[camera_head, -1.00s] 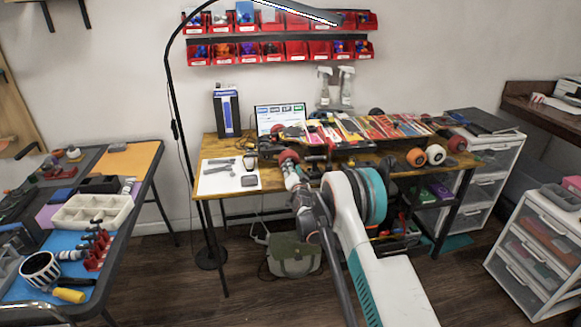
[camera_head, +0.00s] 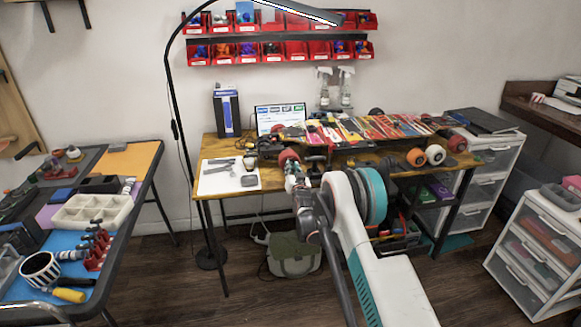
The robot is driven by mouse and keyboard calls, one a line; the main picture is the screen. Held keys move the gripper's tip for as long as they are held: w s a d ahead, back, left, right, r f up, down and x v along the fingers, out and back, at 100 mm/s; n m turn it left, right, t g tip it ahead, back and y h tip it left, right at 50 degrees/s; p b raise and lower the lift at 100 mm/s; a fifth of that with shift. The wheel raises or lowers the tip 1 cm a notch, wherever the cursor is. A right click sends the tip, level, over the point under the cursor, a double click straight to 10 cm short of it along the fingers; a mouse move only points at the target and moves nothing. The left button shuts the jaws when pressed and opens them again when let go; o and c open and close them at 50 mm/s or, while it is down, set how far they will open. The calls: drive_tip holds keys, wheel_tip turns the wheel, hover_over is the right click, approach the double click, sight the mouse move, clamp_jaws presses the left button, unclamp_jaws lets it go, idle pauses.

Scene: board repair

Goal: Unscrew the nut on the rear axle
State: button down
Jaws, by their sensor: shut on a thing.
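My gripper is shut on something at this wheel. The nut and the axle end are too small and too covered by my gripper and arm to make out. Another red wheel (camera_head: 457,144) shows at the board's right end.
Loose tools lie on a white mat (camera_head: 215,184) on the bench's left. Loose wheels (camera_head: 435,154) sit on the bench's right. A cluttered side table (camera_head: 150,160) stands left and white drawers (camera_head: 530,250) right.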

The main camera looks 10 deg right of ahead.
drive_tip(key=shift+n, duration=0.5)
drive_tip(key=n, duration=0.5)
drive_tip(key=shift+n, duration=0.3)
drive_tip(key=n, duration=0.5)
drive_tip(key=shift+n, duration=0.4)
drive_tip(key=c, duration=1.4)
unclamp_jaws()
